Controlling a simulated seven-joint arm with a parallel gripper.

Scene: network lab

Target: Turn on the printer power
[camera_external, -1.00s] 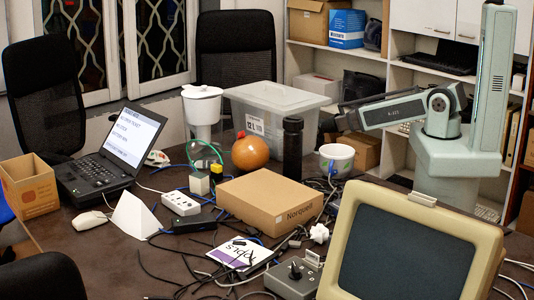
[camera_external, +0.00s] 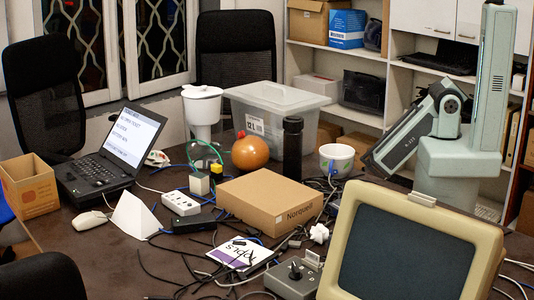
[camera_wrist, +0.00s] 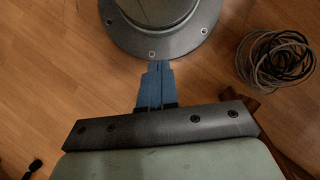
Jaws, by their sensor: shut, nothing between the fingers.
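I cannot make out a printer or its power switch in either view. My gripper (camera_wrist: 158,66) shows in the wrist view as two blue fingers side by side with no gap. It is shut, with nothing held. It points at the edge of a round grey bolted base, above a wooden floor. In the external view my forearm slants down to the left behind the table's far right side. The gripper itself is hidden there. A grey box with a black knob (camera_external: 292,280) sits at the table's front, left of a beige monitor (camera_external: 410,250).
The table holds a laptop (camera_external: 115,150), a power strip (camera_external: 173,207), a cardboard box (camera_external: 268,200), a clear bin (camera_external: 280,105), a white pot (camera_external: 337,158) and many loose cables. A cable coil (camera_wrist: 275,60) lies on the floor. Shelves stand behind my arm.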

